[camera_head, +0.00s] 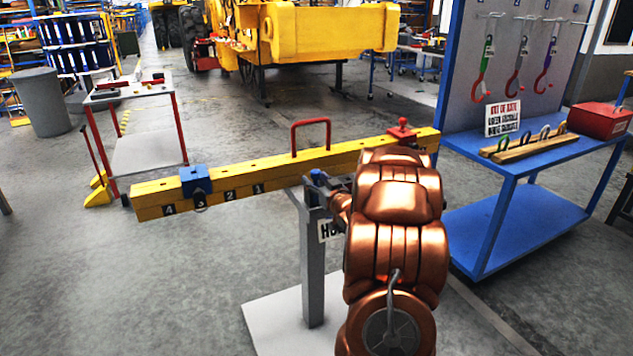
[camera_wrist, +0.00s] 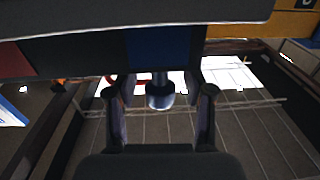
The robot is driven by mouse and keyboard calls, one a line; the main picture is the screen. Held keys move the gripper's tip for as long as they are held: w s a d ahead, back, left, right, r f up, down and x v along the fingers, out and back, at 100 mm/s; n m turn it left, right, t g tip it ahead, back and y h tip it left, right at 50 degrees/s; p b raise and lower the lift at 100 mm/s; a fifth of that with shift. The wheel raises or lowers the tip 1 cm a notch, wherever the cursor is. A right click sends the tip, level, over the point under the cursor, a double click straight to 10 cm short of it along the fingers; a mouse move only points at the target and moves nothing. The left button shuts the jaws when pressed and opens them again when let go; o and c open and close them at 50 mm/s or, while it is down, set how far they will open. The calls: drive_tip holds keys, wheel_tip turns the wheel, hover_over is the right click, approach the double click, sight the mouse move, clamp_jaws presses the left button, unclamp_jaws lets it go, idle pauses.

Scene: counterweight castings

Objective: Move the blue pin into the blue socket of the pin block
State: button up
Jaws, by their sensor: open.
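In the wrist view my gripper (camera_wrist: 161,92) has its two dark fingers apart. A short metal cylinder with a bluish tint (camera_wrist: 160,94) shows between the fingertips, with gaps on both sides; it looks like the blue pin, though I cannot be sure. It is in line with a blue patch (camera_wrist: 165,46) on a dark block face (camera_wrist: 80,57), which also has a dark red patch at the far left. This may be the pin block; no socket is clear. In the head view my gripper (camera_head: 318,184) is beside the grey post, below the yellow beam, partly hidden by my copper-coloured arm.
The yellow beam (camera_head: 240,183) carries a blue clamp (camera_head: 196,181) near the number 3, a red handle (camera_head: 309,131) and a red knob (camera_head: 402,127). The grey post (camera_head: 313,265) stands on a pale plate. A blue bench (camera_head: 525,212) is right; open floor lies left.

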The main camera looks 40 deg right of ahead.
drive_tip(key=shift+s, duration=0.1)
drive_tip(key=v, duration=1.1)
drive_tip(key=shift+s+a, duration=0.15)
drive_tip(key=shift+s, duration=0.25)
idle(0.5)
